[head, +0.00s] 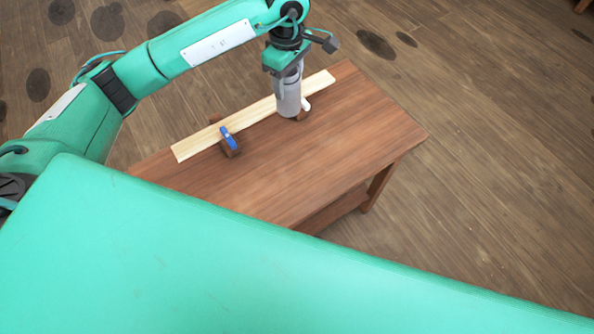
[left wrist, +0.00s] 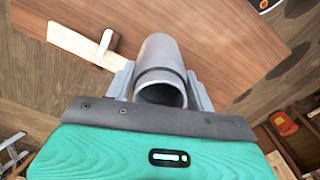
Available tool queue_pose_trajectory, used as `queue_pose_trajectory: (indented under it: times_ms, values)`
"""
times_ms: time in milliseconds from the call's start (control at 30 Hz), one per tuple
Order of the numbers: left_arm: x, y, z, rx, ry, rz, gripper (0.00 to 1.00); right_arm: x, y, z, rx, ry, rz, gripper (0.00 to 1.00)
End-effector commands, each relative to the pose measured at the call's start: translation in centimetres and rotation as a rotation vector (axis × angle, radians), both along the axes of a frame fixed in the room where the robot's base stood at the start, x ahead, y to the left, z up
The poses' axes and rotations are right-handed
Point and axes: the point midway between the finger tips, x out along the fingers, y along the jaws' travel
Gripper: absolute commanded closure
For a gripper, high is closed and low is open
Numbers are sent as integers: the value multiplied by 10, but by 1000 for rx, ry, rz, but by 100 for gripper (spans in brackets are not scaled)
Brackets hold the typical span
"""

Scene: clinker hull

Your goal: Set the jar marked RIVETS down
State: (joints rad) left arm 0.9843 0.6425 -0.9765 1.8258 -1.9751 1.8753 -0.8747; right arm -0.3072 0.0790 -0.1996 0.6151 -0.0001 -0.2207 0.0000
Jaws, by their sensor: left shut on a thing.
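My left gripper (head: 287,84) is shut on a plain grey jar (head: 289,101) and holds it upright over the far part of the brown table (head: 340,130). In the left wrist view the jar (left wrist: 160,60) sits between the two grey fingers of the left gripper (left wrist: 160,88). No RIVETS marking can be read on it. I cannot tell whether its base touches the table or hangs above it. My right gripper is not in view.
A pale plank (head: 190,147) runs along the table's far side, right by the jar. A blue clamp (head: 228,137) and a white clamp (head: 305,104) are at the plank, with brown blocks under it. The table's right and near parts are bare.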

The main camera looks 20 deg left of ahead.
Motion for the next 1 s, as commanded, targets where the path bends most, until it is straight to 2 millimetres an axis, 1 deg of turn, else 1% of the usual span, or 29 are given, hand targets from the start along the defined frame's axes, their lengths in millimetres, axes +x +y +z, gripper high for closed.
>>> queue_pose_trajectory:
  times_ms: [100, 233, 1000]
  values:
    - [-3, -3, -2, 0, -1, 178, 71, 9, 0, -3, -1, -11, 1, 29]
    - [-7, -6, -3, 2, 0, 379, 71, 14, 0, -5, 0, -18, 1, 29]
    - [-28, -22, -9, 9, 0, 1580, 71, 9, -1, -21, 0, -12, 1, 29]
